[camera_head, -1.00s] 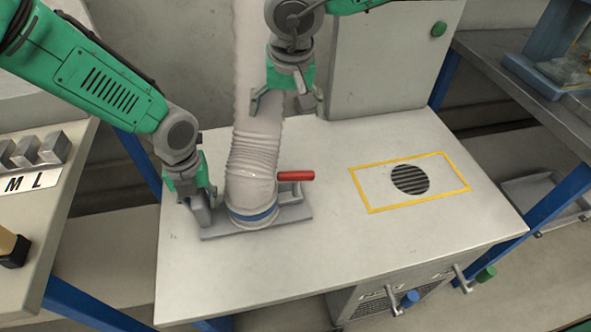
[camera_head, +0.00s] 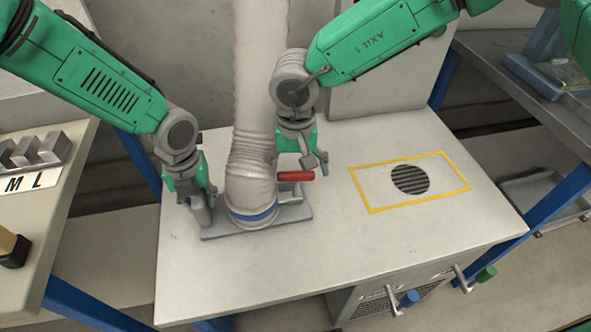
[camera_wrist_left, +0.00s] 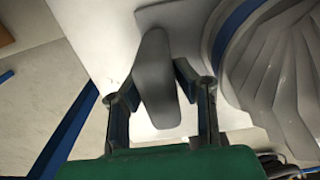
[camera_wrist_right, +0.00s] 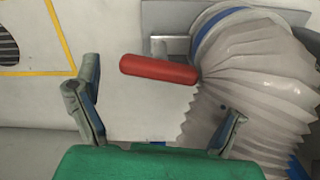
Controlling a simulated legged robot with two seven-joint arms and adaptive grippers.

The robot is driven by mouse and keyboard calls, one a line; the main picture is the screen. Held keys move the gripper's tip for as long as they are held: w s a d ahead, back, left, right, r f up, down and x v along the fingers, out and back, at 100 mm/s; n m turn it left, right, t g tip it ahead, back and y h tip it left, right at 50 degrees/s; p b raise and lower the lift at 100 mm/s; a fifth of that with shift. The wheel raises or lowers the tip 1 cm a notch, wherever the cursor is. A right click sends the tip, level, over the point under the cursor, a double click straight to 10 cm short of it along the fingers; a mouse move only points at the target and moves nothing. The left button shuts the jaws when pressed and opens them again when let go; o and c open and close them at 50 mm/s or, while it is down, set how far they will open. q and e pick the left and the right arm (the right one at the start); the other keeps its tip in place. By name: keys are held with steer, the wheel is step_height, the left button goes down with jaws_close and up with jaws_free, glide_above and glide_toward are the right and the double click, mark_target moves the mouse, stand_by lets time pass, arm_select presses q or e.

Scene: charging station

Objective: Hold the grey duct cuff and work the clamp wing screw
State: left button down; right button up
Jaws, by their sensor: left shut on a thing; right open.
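The pale ribbed duct (camera_head: 251,160) stands on the bench, with a blue band (camera_head: 254,217) around its lower end and a flat grey base plate (camera_head: 290,214) under it. My left gripper (camera_head: 203,208) is at the duct's left. In the left wrist view it is shut on a grey rounded lug (camera_wrist_left: 157,80), which I take to be part of the cuff. A red handle (camera_head: 296,176) on a grey stem sticks out at the duct's right. My open right gripper (camera_head: 315,168) is just above and behind it. In the right wrist view the red handle (camera_wrist_right: 158,68) lies ahead of the fingers, not gripped.
A yellow square (camera_head: 368,209) frames a round black grille (camera_head: 410,179) on the bench's right. The bench front (camera_head: 250,290) is clear. A side table with grey blocks (camera_head: 40,150) stands left; a grey shelf (camera_head: 520,110) stands right.

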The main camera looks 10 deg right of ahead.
steer(key=shift+f, duration=0.45)
steer(key=shift+c, duration=0.4)
steer(key=c, duration=1.1)
